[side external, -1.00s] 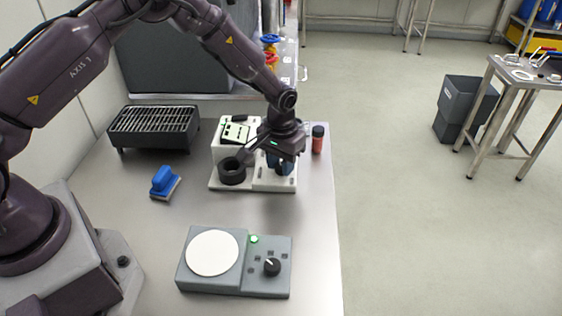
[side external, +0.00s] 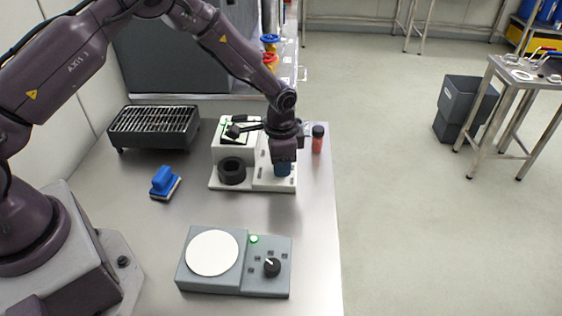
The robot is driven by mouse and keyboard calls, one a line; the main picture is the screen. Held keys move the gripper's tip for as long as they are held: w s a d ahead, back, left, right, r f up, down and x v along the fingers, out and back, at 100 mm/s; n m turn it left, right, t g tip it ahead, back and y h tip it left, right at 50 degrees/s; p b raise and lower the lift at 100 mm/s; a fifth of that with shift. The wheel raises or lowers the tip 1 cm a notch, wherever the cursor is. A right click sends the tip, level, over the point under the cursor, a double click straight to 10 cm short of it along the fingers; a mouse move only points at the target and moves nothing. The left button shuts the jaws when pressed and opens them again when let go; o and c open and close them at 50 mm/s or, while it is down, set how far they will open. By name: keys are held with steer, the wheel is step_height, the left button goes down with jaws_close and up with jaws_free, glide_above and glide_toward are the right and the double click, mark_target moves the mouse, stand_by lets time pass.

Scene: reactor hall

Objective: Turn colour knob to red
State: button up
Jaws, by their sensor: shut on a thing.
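My gripper (side external: 282,170) points down over the right part of a white device (side external: 262,185) at the back of the table. Left of the gripper, the device carries a thick black ring (side external: 232,170) and a raised white block with a dark and green panel (side external: 235,131), partly covered by a dark part of my wrist.
A grey unit (side external: 270,290) with a white round plate (side external: 212,253), lit green lamp (side external: 254,239) and black knob (side external: 272,267) stands in front. A blue-handled brush (side external: 164,182), black grill (side external: 153,127) and red jar (side external: 318,140) surround the device. The table's right edge is close by.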

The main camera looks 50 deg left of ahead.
steer(key=shift+r+m, duration=0.1)
steer(key=shift+m, duration=0.4)
steer(key=o, duration=0.9)
step_height(320, 180, up, 13)
steer(key=shift+f, duration=0.1)
stand_by(0.3)
